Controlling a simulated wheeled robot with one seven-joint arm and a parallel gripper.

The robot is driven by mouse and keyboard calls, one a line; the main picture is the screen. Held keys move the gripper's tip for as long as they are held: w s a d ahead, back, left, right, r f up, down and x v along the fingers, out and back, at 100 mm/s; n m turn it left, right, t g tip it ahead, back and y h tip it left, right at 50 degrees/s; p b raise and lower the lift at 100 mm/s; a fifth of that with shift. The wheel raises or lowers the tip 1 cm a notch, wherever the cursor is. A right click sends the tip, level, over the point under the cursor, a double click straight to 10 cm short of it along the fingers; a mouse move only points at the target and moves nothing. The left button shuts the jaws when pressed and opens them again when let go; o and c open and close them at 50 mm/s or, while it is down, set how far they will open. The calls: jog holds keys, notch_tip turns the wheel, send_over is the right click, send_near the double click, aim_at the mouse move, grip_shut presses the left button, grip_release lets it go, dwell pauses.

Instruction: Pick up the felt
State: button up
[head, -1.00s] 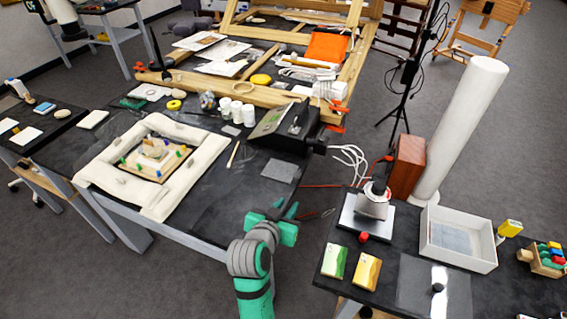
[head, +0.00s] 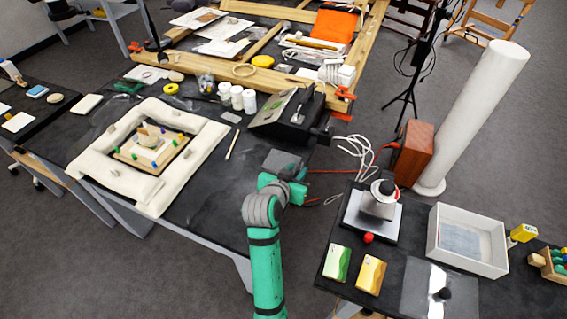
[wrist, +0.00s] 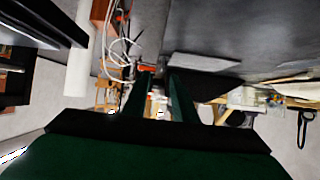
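The felt seems to be the flat grey sheet (head: 276,158) lying on the dark worktable near its right edge. My gripper (head: 283,178) is in front of it in the head view and hides its lower part. The wrist view shows what looks like the same grey sheet (wrist: 203,62) at a low angle, just beyond and to the right of the fingertips. There my gripper (wrist: 158,76) has its two green fingers apart with nothing held between them. I cannot tell how high the fingers are above the table.
A black box-like device (head: 290,115) stands behind the sheet. White cables (head: 352,150) hang off the table's right side. A padded white frame (head: 105,190) lies to the left, with a thin stick (head: 233,143) nearer. A side table with a white tray (head: 466,262) is at right.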

aim_at(285, 161)
jog(key=x, duration=0.5)
jog(key=shift+a+f, duration=0.15)
jog(key=shift+a, duration=0.05)
grip_shut()
